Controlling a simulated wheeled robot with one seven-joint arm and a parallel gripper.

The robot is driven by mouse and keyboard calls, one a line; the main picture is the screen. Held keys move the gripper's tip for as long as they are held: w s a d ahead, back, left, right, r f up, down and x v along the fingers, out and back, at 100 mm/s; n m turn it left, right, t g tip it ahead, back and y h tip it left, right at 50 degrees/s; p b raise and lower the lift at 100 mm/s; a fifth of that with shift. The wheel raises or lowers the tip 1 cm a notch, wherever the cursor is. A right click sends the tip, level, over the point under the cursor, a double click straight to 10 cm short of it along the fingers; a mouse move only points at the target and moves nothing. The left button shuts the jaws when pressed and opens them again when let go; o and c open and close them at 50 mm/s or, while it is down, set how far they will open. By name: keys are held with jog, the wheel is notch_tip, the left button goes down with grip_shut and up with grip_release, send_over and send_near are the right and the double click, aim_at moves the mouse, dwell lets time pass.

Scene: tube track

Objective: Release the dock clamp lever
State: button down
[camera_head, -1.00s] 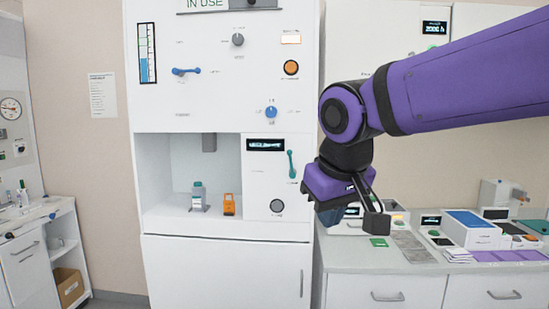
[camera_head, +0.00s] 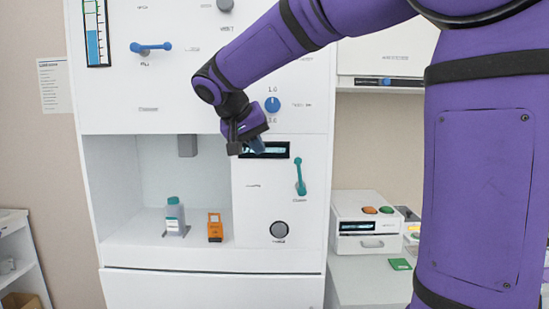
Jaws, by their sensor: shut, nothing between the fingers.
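A teal lever (camera_head: 299,176) stands upright on the white panel to the right of the open bay; its label is too small to read. A blue lever (camera_head: 151,47) lies level on the upper panel, its label also unreadable. I cannot tell from the labels which is the dock clamp lever. My gripper (camera_head: 245,147) is shut and empty, in front of the dark display, left of and above the teal lever. Its fingertips are partly hidden by its own body.
A grey bottle with a teal cap (camera_head: 175,217) and an orange device (camera_head: 215,227) stand in the bay. A blue knob (camera_head: 272,104) sits above the display and a round grey button (camera_head: 279,230) below it. A white box (camera_head: 357,229) stands on the right counter.

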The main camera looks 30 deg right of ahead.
aim_at(298, 167)
jog(key=d+f, duration=0.2)
jog(key=d, duration=0.1)
jog(key=d+f, duration=0.2)
jog(key=d, duration=0.1)
jog(key=d+f, duration=0.3)
jog(key=shift+d, duration=0.2)
jog(key=shift+s+d+r+y, duration=0.3)
jog(key=shift+s+d, duration=0.2)
jog(key=shift+d, duration=0.45)
